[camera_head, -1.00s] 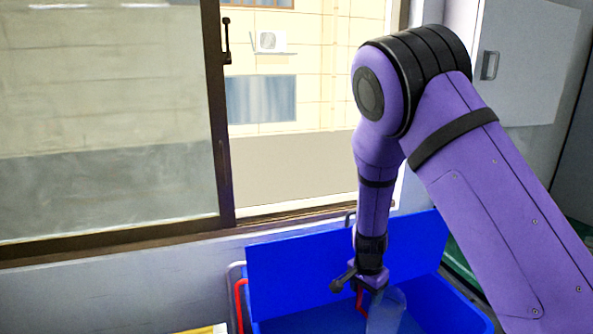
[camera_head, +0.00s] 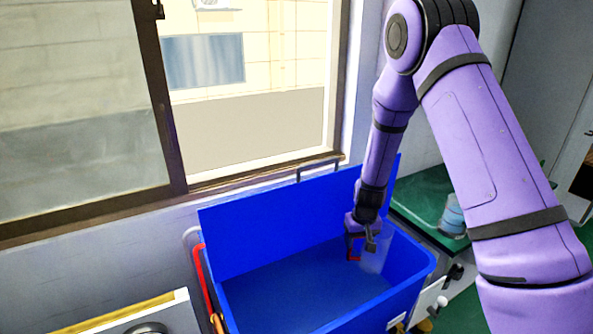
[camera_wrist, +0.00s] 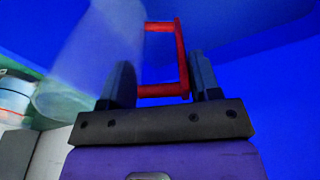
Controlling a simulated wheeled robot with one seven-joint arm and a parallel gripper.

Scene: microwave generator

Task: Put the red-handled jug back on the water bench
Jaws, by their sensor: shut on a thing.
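The jug has a clear, pale body (camera_head: 376,262) and a red handle (camera_head: 353,246). My gripper (camera_head: 361,240) is shut on the red handle, with the arm reaching down to it. In the wrist view the handle (camera_wrist: 183,60) stands between the two dark fingers (camera_wrist: 162,85), and the clear body (camera_wrist: 92,55) is left of it, tilted in the picture. The jug shows against the right end of the blue basin (camera_head: 300,232); I cannot tell how far its base is above the basin floor. Which surface is the water bench is unclear.
A green surface (camera_head: 413,205) with a clear bottle-like container (camera_head: 453,216) lies right of the basin. A red pipe (camera_head: 204,280) runs by the basin's left side. Taps (camera_head: 453,273) stick out at the right. The basin looks otherwise empty. A window is behind.

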